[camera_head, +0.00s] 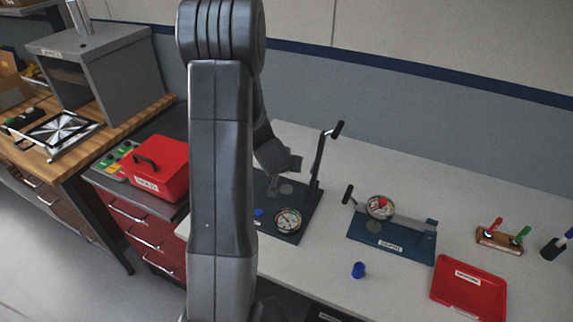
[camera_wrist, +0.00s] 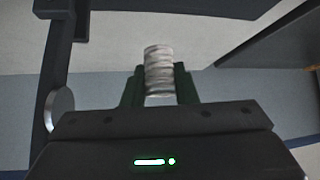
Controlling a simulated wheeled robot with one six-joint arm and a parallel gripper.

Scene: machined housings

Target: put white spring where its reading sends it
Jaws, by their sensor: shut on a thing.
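The white spring (camera_wrist: 158,72) stands between the fingers of my gripper (camera_wrist: 158,88) in the wrist view, with its coils showing above them. My gripper is shut on it. In the head view my arm hides much of the scene, and the spring cannot be made out there. The arm's end is above a dark press-like fixture (camera_head: 316,205) with a raised lever and a round dial (camera_head: 288,220). To its right is a blue fixture (camera_head: 365,230) with a lever and a second dial (camera_head: 380,207). Its label is too small to read.
A red labelled tray (camera_head: 440,293) lies at the bench's front right. A wooden stand (camera_head: 497,241) with red and green handles is behind. A red lidded box (camera_head: 158,178) is at left. The bench back is clear.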

